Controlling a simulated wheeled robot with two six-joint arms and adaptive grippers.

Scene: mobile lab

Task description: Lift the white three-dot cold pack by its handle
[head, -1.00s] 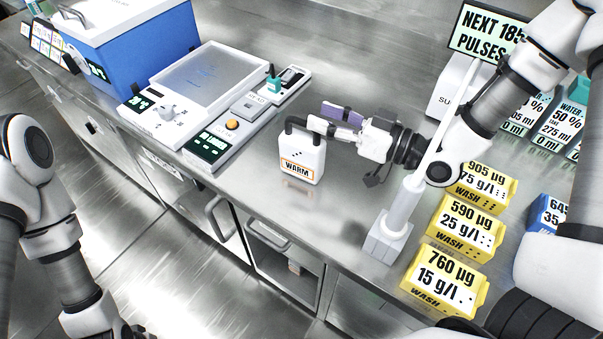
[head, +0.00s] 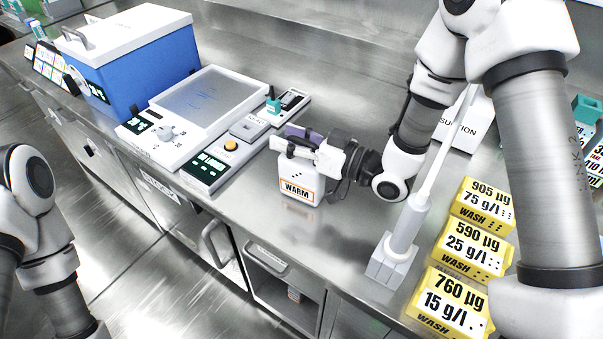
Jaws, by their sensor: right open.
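The white cold pack (head: 295,176) stands upright on the steel bench near its front edge. It has three dark dots and an orange-framed label reading WARM. Its dark handle (head: 290,143) is on top, partly hidden by my right gripper. My right gripper (head: 300,143) comes in from the right at handle height. Its fingers are open, one on the near side and one on the far side of the handle; I cannot tell whether they touch it. Of my left arm only links show at the left edge; its gripper is out of view.
A white slanted post on a grey block (head: 385,270) stands right of the pack, close to my right arm. Yellow WASH boxes (head: 470,247) line the right side. A control panel (head: 213,163), a flat tray device (head: 208,97) and a blue box (head: 150,70) stand left.

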